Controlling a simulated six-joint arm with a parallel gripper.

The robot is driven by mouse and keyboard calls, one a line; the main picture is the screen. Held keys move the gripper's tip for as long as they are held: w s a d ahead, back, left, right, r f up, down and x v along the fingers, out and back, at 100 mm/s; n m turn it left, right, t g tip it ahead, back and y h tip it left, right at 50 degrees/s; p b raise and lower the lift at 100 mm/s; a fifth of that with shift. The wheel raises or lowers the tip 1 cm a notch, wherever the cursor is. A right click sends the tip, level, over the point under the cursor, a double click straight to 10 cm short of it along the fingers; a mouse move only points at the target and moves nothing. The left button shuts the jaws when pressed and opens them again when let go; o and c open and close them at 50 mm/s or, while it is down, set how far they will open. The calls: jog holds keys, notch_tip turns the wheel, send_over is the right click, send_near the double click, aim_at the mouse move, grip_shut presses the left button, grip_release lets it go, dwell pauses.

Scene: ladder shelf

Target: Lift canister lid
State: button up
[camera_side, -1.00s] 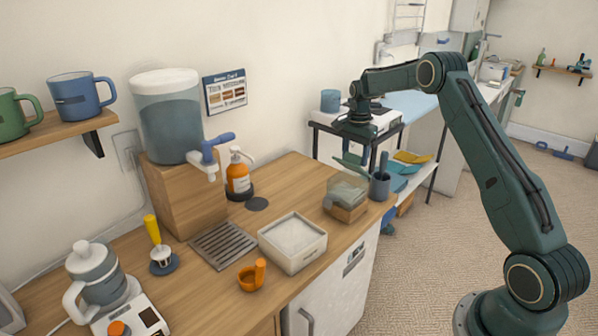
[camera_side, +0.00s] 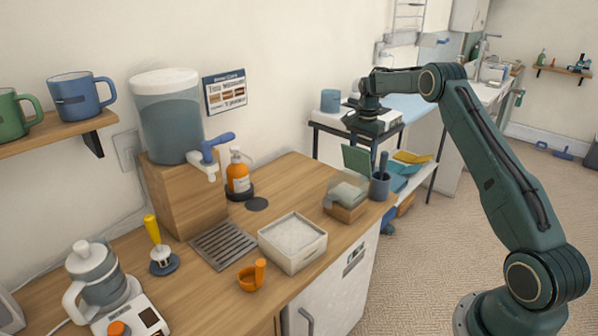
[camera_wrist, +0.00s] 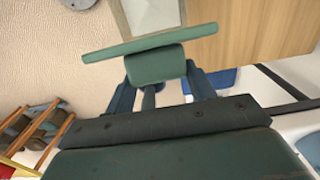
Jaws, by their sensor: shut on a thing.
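A green lid (camera_side: 357,158) is a flat slab, standing steeply tilted below my gripper (camera_side: 374,146) in the side view. In the wrist view the lid (camera_wrist: 150,43) shows nearly edge-on, with a thick green handle block. My gripper (camera_wrist: 160,75) is shut on that block between its two dark blue fingers. A clear box with pale contents and a wooden lower part (camera_side: 345,196), which looks like the canister, sits on the counter below and left of the lid. Its top appears uncovered, and the lid is apart from it.
A dark cup with utensils (camera_side: 380,185) stands just right of the clear box, close under my gripper. A white open tray (camera_side: 292,243) is left of it on the wooden counter (camera_side: 285,178). A black-framed table (camera_side: 326,128) with shelves stands behind.

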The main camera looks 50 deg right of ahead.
jog(key=shift+d+f, duration=0.1)
jog(key=shift+f, duration=0.1)
jog(key=o, duration=1.4)
jog(key=shift+r, duration=0.2)
notch_tip(320, 180, up, 14)
jog(key=shift+f, duration=0.25)
